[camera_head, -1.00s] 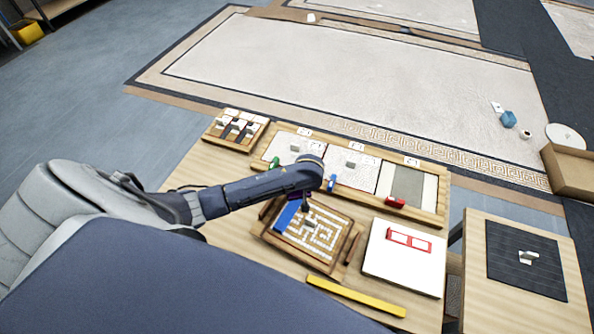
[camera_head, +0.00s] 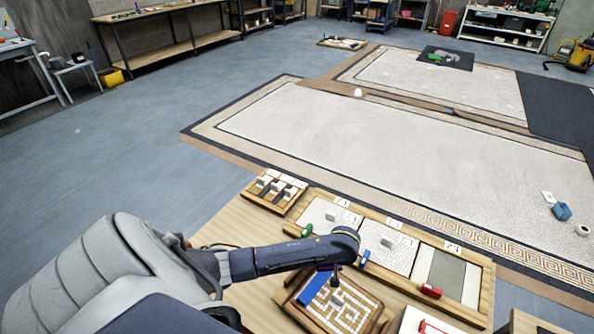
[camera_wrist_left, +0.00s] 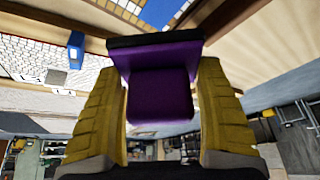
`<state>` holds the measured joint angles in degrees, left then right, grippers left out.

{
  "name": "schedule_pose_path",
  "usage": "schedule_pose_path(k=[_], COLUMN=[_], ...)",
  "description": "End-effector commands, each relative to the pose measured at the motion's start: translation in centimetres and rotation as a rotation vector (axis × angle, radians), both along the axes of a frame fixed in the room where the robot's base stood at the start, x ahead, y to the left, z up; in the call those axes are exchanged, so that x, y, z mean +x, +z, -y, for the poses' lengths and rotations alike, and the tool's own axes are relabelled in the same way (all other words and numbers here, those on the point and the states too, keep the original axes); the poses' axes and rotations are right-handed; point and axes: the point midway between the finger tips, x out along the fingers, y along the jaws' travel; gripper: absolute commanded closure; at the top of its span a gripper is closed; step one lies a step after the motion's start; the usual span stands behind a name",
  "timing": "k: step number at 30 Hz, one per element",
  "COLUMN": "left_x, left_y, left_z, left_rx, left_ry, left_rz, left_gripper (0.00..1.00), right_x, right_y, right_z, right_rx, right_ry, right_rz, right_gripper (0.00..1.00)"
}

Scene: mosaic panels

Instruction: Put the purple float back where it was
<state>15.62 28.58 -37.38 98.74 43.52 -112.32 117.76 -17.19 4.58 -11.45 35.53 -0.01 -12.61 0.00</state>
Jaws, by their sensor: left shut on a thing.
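The purple float (camera_wrist_left: 160,90) is between the yellow fingers of my left gripper (camera_wrist_left: 160,75) in the left wrist view, and they are shut on it. In the head view my left arm reaches over the long tray (camera_head: 487,297), and its wrist hides most of the gripper. Only a sliver of purple (camera_head: 325,267) shows below the wrist, above the maze-patterned board. A green float (camera_head: 306,231), a blue one (camera_head: 364,258) and a red one (camera_head: 431,290) sit along the tray's near edge. My right gripper is not in view.
The maze-patterned board (camera_head: 352,312) has a blue block (camera_head: 313,287) lying on it. A small rack with pale blocks (camera_head: 277,187) stands left of the tray. A white panel with a red mark (camera_head: 425,322) is cut off at the bottom edge. Large mosaic floors (camera_head: 400,150) lie beyond.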

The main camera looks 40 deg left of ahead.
Motion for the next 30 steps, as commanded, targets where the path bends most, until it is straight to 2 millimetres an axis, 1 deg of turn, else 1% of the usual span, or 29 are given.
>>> schedule_pose_path(k=[1, 4, 7, 8, 11, 12, 14, 19, 24, 27, 30], left_x=[0.2, 1.0, 2.0, 2.3, 2.9, 3.0, 3.0, 1.8, -0.5, -2.0, -3.3], left_y=[0.1, 0.8, 1.8, 2.1, 3.3, 3.7, 4.2, 5.4, 5.9, 6.1, 6.2], left_z=[0.2, -0.3, -1.7, -2.3, -5.0, -6.2, -8.0, -13.4, -18.1, -20.3, -21.9], left_rx=[-0.006, -0.011, -0.015, -0.017, -0.021, -0.021, -0.023, -0.027, -0.029, -0.031, -0.033], left_ry=[0.01, 0.055, 0.125, 0.151, 0.253, 0.296, 0.363, 0.557, 0.734, 0.818, 0.881], left_rz=[0.001, 0.002, 0.003, 0.003, 0.004, 0.004, 0.004, 0.007, 0.013, 0.015, 0.019], left_gripper=[0.68, 0.68, 0.68, 0.68, 0.68, 0.68, 0.68, 0.68, 0.68, 0.68, 0.68], right_x=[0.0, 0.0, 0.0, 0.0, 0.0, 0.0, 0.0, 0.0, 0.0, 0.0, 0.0], right_y=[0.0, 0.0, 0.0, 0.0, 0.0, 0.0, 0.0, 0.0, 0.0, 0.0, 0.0], right_z=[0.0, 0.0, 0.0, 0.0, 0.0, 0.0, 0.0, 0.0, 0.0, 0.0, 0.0], right_rx=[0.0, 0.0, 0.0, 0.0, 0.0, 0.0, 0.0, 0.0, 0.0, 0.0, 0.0], right_ry=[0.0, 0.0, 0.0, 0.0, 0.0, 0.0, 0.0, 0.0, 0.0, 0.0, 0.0], right_rz=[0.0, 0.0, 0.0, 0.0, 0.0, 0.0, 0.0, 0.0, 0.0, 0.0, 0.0], right_gripper=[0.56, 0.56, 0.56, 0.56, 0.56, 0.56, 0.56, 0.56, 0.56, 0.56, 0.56])
